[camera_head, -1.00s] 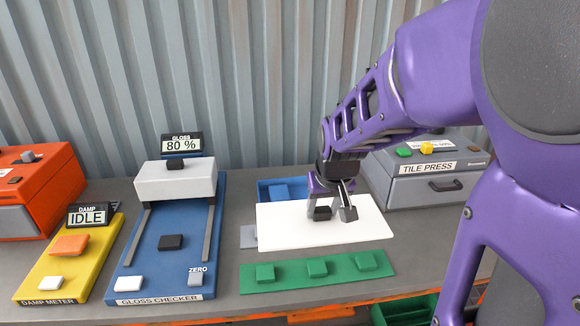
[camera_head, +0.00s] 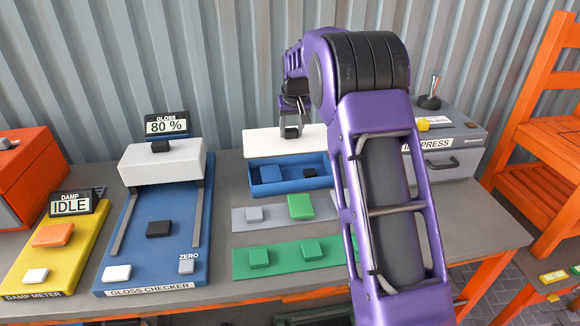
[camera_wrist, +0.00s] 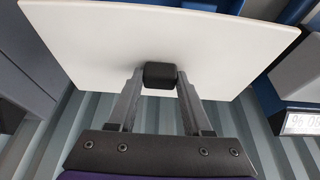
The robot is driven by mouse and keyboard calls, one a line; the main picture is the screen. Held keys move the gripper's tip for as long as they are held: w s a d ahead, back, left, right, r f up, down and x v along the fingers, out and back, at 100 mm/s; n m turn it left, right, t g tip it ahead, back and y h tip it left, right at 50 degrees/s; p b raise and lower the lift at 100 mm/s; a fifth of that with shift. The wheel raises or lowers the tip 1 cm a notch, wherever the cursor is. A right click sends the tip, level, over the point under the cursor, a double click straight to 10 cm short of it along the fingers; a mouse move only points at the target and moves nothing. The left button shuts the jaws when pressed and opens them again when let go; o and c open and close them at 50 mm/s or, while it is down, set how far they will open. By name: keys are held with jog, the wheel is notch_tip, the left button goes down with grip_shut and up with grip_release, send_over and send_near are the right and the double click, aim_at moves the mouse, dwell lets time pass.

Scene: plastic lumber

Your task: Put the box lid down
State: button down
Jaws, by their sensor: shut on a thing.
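The white box lid (camera_head: 262,143) is a flat panel with a black knob (camera_wrist: 160,75). My gripper (camera_head: 291,130) is shut on the knob; in the wrist view my fingers (camera_wrist: 160,78) close on it from both sides. In the head view the lid shows just behind the open blue box (camera_head: 288,188), near the wall. I cannot tell whether it touches the table or hangs above it. The box holds a blue block (camera_head: 271,174) and a dark block (camera_head: 309,173).
In front of the box lie a grey strip (camera_head: 280,214) and a green strip (camera_head: 284,263) with blocks. The gloss checker (camera_head: 196,230) stands left, the tile press (camera_head: 470,150) right. The corrugated wall (camera_head: 230,60) is close behind the lid.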

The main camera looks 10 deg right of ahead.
aim_at(293, 143)
jog(key=shift+w+f, duration=0.2)
jog(key=shift+w, duration=0.1)
notch_tip(293, 143, down, 10)
jog(key=shift+w+r, duration=0.1)
jog(key=shift+r, duration=0.05)
jog(key=shift+b, duration=0.3)
jog(key=shift+c, duration=1.7)
grip_release()
jog(key=shift+f, duration=0.2)
jog(key=shift+r, duration=0.6)
jog(key=v, duration=1.1)
jog(key=shift+s, duration=0.3)
